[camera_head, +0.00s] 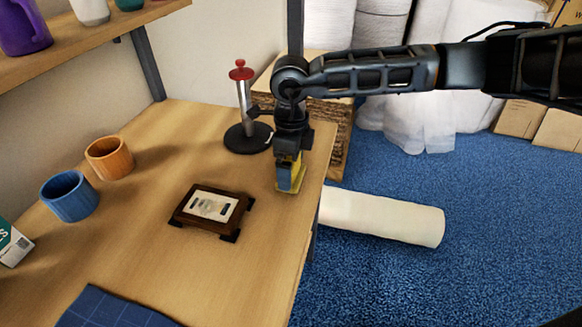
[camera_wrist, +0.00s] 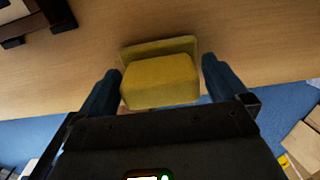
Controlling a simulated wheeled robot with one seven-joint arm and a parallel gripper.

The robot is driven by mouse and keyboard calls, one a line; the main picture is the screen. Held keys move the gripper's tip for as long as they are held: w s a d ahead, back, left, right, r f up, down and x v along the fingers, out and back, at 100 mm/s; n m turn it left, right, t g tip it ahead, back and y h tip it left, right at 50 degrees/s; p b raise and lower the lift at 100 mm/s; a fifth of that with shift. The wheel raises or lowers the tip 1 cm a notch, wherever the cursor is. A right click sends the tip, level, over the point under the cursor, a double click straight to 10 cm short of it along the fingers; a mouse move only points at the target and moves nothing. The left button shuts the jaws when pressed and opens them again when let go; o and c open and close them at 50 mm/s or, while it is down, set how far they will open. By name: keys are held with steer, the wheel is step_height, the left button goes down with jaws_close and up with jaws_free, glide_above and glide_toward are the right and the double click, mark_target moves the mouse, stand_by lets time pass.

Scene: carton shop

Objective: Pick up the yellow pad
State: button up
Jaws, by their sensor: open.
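The yellow pad (camera_wrist: 160,80) is on the wooden table near its right edge. In the wrist view it looks like a blocky piece with a wider, flat part behind it. My gripper (camera_wrist: 160,88) points down over it, with one blue finger on each side. The fingers are open, and small gaps seem to show between them and the pad. In the head view my gripper (camera_head: 290,178) hides most of the pad, and only yellow bits (camera_head: 284,192) show around the fingers.
A black stand with a red top (camera_head: 241,74) is close behind my gripper. A dark wooden frame (camera_head: 181,216) lies to the left. Orange (camera_head: 109,160) and blue (camera_head: 69,197) cups stand farther left. A white roll (camera_head: 385,217) lies beyond the table (camera_head: 255,262) edge, over blue carpet.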

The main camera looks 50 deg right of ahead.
steer(key=shift+f, duration=0.1)
steer(key=shift+c, duration=0.3)
steer(key=c, duration=1)
steer(key=shift+r, duration=0.5)
steer(key=r, duration=0.1)
steer(key=r+b, duration=0.1)
steer(key=d+r, duration=0.1)
steer(key=shift+s+d+r+b, duration=0.1)
steer(key=shift+s+r+b, duration=0.15)
steer(key=shift+b, duration=0.05)
steer(key=s+d+r, duration=0.1)
steer(key=d+r, duration=0.1)
steer(key=d, duration=0.1)
steer(key=s+d+r+b, duration=0.1)
steer(key=s+d+r, duration=0.1)
steer(key=d, duration=0.1)
steer(key=s+d+r+b, duration=0.1)
steer(key=s+d+r, duration=0.1)
steer(key=d, duration=0.1)
steer(key=shift+s+r, duration=0.1)
steer(key=shift+r, duration=0.2)
